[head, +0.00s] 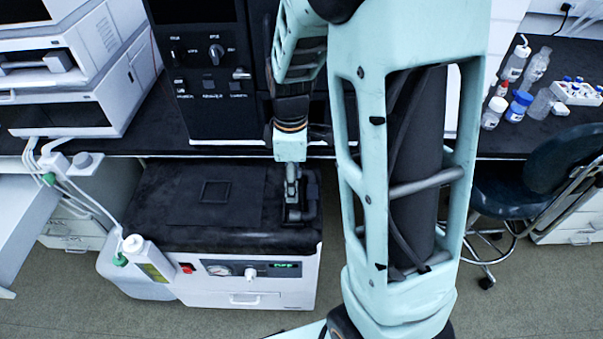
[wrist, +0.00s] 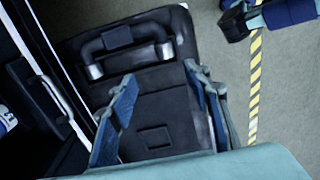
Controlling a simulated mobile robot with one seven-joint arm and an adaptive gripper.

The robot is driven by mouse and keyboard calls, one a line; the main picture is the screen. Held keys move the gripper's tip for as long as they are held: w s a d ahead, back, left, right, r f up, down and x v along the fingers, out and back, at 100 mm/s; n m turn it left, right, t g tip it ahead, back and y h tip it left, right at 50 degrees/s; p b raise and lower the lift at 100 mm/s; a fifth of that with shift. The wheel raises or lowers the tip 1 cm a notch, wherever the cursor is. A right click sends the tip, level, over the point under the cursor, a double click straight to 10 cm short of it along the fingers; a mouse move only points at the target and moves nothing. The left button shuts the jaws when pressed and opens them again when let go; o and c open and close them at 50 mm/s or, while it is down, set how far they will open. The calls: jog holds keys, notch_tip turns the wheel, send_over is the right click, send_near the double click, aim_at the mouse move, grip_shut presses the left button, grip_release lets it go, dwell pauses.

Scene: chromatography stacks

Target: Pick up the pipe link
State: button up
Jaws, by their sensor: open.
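The pipe link appears to be the dark U-shaped pipe with silver collars (wrist: 118,38) at the top of the wrist view. It lies on the black top of the pump unit (wrist: 158,108). In the head view a dark pipe shape (head: 309,208) sits at the right end of that unit's top (head: 150,205), partly hidden by my gripper. My gripper (head: 292,190) points down over this end. In the wrist view its blue-padded fingers (wrist: 160,76) are spread with nothing between them. The pipe lies beyond the fingertips, toward the upper left; I cannot tell the height gap.
A square outline (head: 215,192) marks the unit's top. A black instrument (head: 205,75) stands on the bench behind. A white bottle with tubes (head: 133,244) hangs at the unit's left. Bottles (head: 518,104) and a chair (head: 520,190) are at right. Striped tape (wrist: 255,80) marks the floor.

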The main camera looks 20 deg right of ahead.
send_over(292, 213)
jog(key=f, duration=0.5)
jog(key=shift+w+d+f+b, duration=0.2)
jog(key=shift+d+f+b, duration=0.1)
jog(key=shift+b, duration=0.1)
jog(key=f, duration=0.4)
jog(key=shift+s+a+f+b, duration=0.15)
jog(key=shift+s+a+b, duration=0.15)
jog(key=shift+b, duration=0.05)
jog(key=shift+f, duration=0.45)
grip_shut()
